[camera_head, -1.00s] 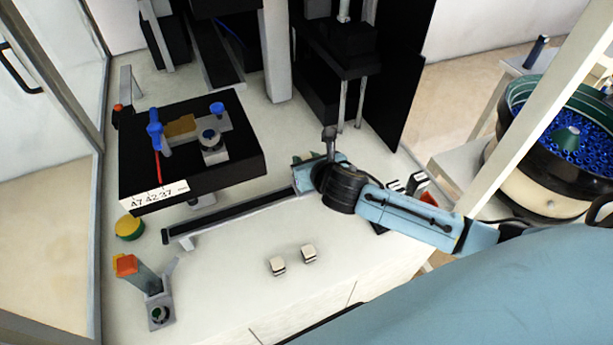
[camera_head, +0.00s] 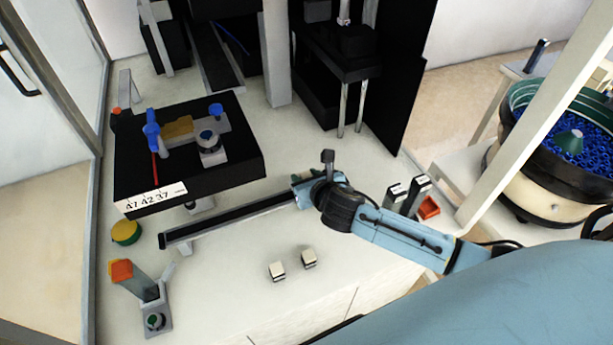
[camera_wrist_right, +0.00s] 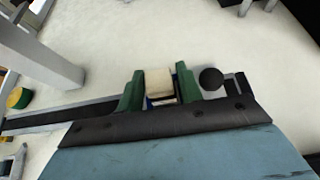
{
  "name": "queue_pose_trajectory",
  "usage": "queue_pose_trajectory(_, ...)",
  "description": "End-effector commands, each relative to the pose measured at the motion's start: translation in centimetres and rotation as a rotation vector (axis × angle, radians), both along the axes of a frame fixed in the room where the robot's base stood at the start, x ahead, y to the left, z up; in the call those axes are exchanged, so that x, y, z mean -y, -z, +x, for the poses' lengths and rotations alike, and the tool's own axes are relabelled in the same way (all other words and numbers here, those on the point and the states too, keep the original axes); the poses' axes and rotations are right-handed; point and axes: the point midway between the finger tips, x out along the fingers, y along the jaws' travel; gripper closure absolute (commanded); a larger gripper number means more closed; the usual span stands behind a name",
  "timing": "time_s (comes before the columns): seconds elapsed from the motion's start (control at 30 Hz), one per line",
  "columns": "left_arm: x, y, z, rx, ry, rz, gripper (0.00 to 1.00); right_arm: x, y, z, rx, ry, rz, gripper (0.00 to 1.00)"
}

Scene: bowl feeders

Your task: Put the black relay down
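My right gripper (camera_head: 300,180) is over the far right end of the black rail on the white table. In the right wrist view, its green fingers (camera_wrist_right: 160,90) are closed on a small block, the relay (camera_wrist_right: 159,83), with a cream face and a dark, bluish lower part. In the head view the held relay is hidden by the gripper. From these views I cannot tell whether it touches anything below. My left gripper is not in view.
Two cream-and-black blocks (camera_head: 293,264) stand on the clear front table. More stand at right beside a red part (camera_head: 428,207). A black fixture (camera_head: 190,155) with a number label is at left. A button post (camera_head: 140,290) stands front left.

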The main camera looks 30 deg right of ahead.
Motion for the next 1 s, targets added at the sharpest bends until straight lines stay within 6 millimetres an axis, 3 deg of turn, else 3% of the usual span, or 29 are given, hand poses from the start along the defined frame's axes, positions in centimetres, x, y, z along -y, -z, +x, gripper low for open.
queue_pose_trajectory(0.27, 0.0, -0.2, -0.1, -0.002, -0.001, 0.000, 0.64, 0.0, -0.4, -0.2, -0.002, -0.001, -0.002, 0.64)
queue_pose_trajectory(0.8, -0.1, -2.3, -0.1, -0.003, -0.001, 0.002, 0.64, -0.4, -5.3, -8.9, -0.001, -0.002, -0.001, 0.64)
queue_pose_trajectory(1.0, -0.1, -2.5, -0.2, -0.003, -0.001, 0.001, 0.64, -0.5, -6.0, -10.4, 0.000, 0.000, -0.001, 0.64)
